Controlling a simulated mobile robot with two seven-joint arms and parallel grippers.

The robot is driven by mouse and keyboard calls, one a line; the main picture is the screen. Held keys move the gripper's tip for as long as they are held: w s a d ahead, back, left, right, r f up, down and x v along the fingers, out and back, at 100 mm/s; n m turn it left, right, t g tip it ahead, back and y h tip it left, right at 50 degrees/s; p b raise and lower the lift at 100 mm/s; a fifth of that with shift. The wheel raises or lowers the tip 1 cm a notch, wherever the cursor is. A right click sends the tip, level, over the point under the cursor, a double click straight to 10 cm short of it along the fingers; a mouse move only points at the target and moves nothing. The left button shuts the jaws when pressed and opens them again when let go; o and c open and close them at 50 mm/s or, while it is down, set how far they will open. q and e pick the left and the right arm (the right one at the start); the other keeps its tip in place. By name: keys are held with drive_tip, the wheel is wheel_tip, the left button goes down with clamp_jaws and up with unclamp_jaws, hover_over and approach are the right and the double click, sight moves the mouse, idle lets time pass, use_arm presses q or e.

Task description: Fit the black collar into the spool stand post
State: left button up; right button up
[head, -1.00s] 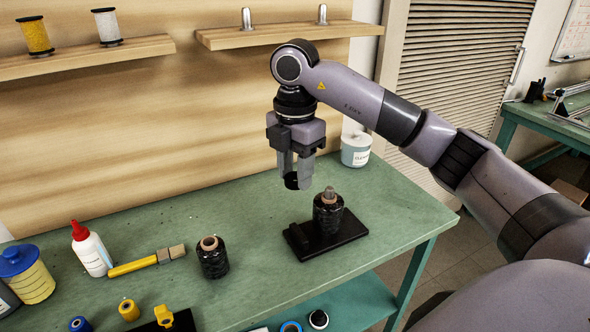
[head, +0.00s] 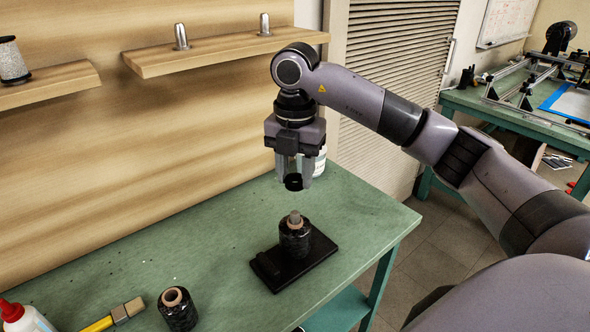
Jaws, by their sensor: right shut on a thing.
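My right gripper (head: 293,182) points down and is shut on the black collar (head: 293,182), a small dark ring between its fingertips. The spool stand (head: 317,259) is a black rectangular base on the green bench. A black tow spool (head: 295,240) sits upright on it. The grey tip of the spool stand post (head: 294,217) sticks up out of the spool's top. In the picture, the collar is above the post tip, apart from it and roughly in line. My left gripper is not in view.
A second black spool (head: 178,309) stands on the green bench (head: 215,240) to the left. A brush (head: 120,314) and a red-capped bottle (head: 24,318) are at lower left. A white tub (head: 320,160) is partly hidden behind the gripper. Wooden shelves (head: 220,52) hang behind.

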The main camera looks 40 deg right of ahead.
sight(295, 212)
drive_tip(key=shift+f+b, duration=1.85)
drive_tip(key=shift+f, duration=1.05)
drive_tip(key=shift+p, duration=0.3)
drive_tip(key=shift+f+b, duration=1.15)
drive_tip(key=shift+f, duration=0.65)
drive_tip(key=o, duration=1.2)
drive_tip(key=shift+c, duration=0.2)
